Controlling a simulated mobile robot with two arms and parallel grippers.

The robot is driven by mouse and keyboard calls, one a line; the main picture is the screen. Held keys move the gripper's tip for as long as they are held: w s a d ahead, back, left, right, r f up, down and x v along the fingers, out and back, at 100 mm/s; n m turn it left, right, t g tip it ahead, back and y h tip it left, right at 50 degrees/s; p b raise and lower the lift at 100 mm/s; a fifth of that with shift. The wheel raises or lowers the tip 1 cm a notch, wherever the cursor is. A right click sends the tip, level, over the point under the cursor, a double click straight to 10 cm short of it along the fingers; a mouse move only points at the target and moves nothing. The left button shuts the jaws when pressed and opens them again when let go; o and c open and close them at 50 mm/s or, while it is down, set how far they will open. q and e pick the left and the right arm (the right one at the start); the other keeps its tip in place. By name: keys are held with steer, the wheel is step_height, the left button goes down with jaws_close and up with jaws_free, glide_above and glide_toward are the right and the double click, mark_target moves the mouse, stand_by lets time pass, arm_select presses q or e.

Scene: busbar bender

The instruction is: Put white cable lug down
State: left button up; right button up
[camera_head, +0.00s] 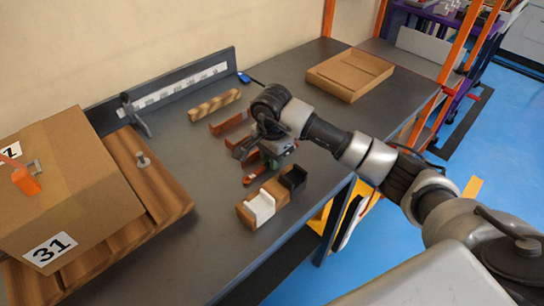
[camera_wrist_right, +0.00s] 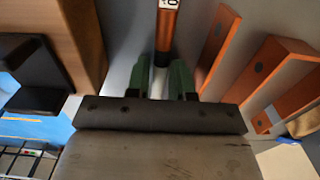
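My right gripper (camera_head: 254,160) points down over the table, just behind the wooden block with a white part (camera_head: 262,207) and a black part (camera_head: 293,178). In the right wrist view its green fingers (camera_wrist_right: 161,80) lie close on both sides of the silver end of an orange piece (camera_wrist_right: 166,38) with a white label. The orange piece also shows below the gripper in the head view (camera_head: 254,174). Whether it touches the table is hard to tell. I cannot tell for sure which piece is the white cable lug. My left gripper is not in view.
Several copper-coloured brackets (camera_head: 226,125) and a wooden bar (camera_head: 214,105) lie behind the gripper. An empty cardboard tray (camera_head: 349,75) is at the back right. A cardboard box (camera_head: 65,200) stands at the left on wooden boards. The front-left table surface (camera_head: 205,240) is clear.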

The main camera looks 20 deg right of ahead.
steer(key=shift+o, duration=1.4)
